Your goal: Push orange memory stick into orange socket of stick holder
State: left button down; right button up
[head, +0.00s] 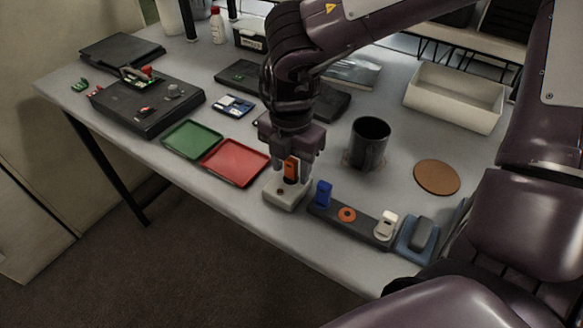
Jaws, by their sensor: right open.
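The orange memory stick (291,170) stands upright in a pale grey block (284,197) near the front edge of the table. My right gripper (292,176) points down over it, open, with a finger on either side of the stick. I cannot tell whether the fingers touch it. The dark stick holder (362,228) lies just right of the block. It carries a blue stick (323,193) at its left end, an orange ring-shaped socket (347,214) in the middle and a white stick (386,225) at its right end. The orange socket looks empty. My left gripper is not in view.
A red tray (236,162) and a green tray (192,139) lie left of the block. A dark mug (369,143) stands behind the holder, with a brown coaster (437,177) to its right. A blue pad with a grey item (417,240) sits at the holder's right end.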

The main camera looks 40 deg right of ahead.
aim_at(291, 159)
grip_shut()
jog(key=shift+r, duration=0.1)
dwell(0.3)
jog(key=shift+r+p, duration=1.9)
jog(key=shift+r, duration=1.05)
